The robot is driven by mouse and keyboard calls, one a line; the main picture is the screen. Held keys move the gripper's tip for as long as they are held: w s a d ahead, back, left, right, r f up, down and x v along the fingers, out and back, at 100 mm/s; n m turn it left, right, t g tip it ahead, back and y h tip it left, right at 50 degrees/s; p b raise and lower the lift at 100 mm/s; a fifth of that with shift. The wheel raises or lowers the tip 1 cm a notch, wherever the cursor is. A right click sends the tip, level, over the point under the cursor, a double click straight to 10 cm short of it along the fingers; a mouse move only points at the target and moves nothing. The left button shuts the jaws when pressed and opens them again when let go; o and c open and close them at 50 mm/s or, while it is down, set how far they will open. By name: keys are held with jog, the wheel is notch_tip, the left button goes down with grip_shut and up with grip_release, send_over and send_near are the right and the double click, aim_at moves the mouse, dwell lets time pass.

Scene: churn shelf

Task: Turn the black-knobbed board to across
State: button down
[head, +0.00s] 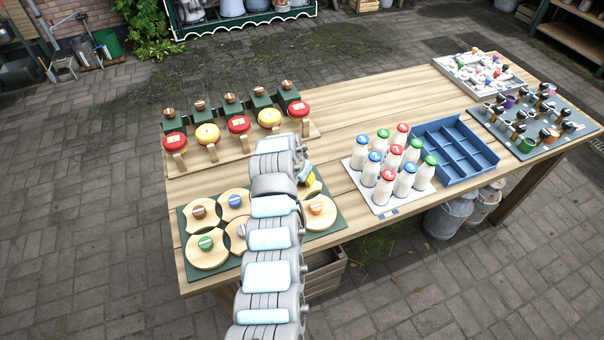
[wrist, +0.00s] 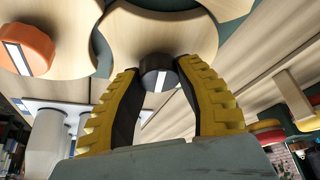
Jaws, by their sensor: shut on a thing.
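The black knob (wrist: 157,66) with a white stripe stands on a pale wooden board (wrist: 150,35) with scooped sides in the wrist view. My gripper (wrist: 160,76), with yellow ribbed fingers, is shut on this knob, one finger on each side. The stripe runs roughly up and down in the wrist picture, between the fingers. In the head view my gripper shows only as a bit of yellow (head: 310,181) beyond my arm, and the black knob is hidden there. The board's full turn cannot be told.
The orange-knobbed board (head: 320,212) lies close to my gripper. Green (head: 207,253), brown (head: 200,226) and blue-knobbed (head: 235,202) boards share the green mat (head: 190,218).

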jog(key=n+p, duration=0.1)
jog(key=n+y+p, duration=0.1)
jog(key=n, duration=0.1)
jog(key=shift+s+d+n, duration=0.1)
jog(key=shift+d+n, duration=0.05)
jog(key=shift+n, duration=0.15)
jog(key=n+y, duration=0.1)
jog(key=n, duration=0.2)
jog(key=shift+f+n+y, duration=0.15)
jog(key=shift+n+y, duration=0.15)
jog(key=shift+y, duration=0.1)
jog(key=n+y+b, duration=0.1)
jog(key=n, duration=0.1)
jog(key=shift+f+n, duration=0.1)
jog(key=shift+n, duration=0.3)
jog(key=n+y+b, duration=0.1)
jog(key=n+b, duration=0.1)
jog(key=n, duration=0.1)
jog(key=shift+b, duration=0.35)
jog(key=c, duration=1.8)
grip_release()
jog(key=shift+n+g+y+b, duration=0.3)
jog(key=shift+n+g+b, duration=0.1)
jog(key=shift+n+b, duration=0.6)
grip_shut()
jog(key=o, duration=1.2)
grip_release()
jog(key=shift+c, duration=0.2)
jog(key=shift+r, duration=0.2)
